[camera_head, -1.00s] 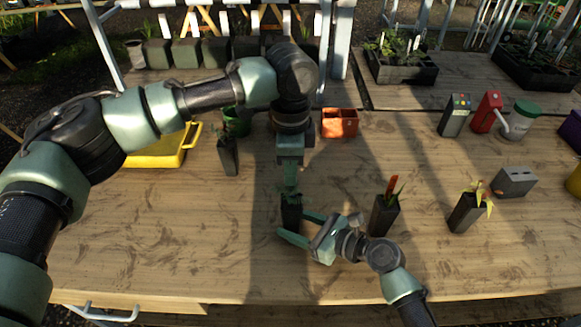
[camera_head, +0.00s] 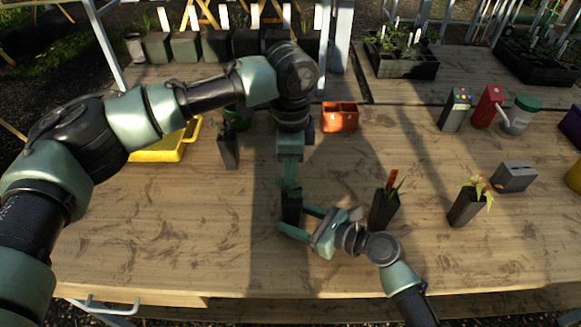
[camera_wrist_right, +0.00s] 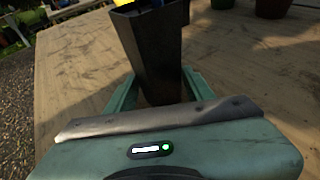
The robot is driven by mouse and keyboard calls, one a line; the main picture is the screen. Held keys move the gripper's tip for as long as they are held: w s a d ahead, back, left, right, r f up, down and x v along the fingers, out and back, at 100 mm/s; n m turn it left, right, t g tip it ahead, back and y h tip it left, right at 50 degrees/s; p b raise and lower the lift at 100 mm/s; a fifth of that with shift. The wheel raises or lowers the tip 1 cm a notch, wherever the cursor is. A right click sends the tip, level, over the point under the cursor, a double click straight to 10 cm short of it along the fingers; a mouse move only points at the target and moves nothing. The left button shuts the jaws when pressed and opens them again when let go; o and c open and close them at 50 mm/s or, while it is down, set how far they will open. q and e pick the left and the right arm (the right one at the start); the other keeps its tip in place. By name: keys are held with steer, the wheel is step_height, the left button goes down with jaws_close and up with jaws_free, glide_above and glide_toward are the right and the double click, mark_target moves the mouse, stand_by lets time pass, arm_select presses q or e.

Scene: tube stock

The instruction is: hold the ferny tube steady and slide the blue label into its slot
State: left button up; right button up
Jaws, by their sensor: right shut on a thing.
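A dark square tube (camera_head: 291,209) stands upright near the front middle of the table. It fills much of the right wrist view (camera_wrist_right: 152,50). My right gripper (camera_head: 293,219) comes from the right and is shut on this tube, one finger on each side. My left gripper (camera_head: 290,185) points down directly over the tube's top and hides most of the plant there. I cannot tell whether its fingers are open or shut. A small dark blue patch shows at the tube's top edge in the right wrist view, but the blue label is not clearly visible.
Other dark tubes stand nearby: one with a red label (camera_head: 383,209), one with a yellowish plant (camera_head: 466,208), and one at the back left (camera_head: 229,151). An orange container (camera_head: 340,118) and a yellow tray (camera_head: 163,150) lie behind. The front left table is clear.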

arm_select(q)
steer(key=shift+r, duration=0.15)
step_height(320, 180, up, 12)
stand_by(0.6)
stand_by(0.4)
arm_select(e)
steer(key=o, duration=1.1)
steer(key=shift+c, duration=0.2)
steer(key=shift+d, duration=0.1)
steer(key=v, duration=1.2)
steer(key=shift+r, duration=0.1)
arm_select(q)
steer(key=shift+f, duration=0.2)
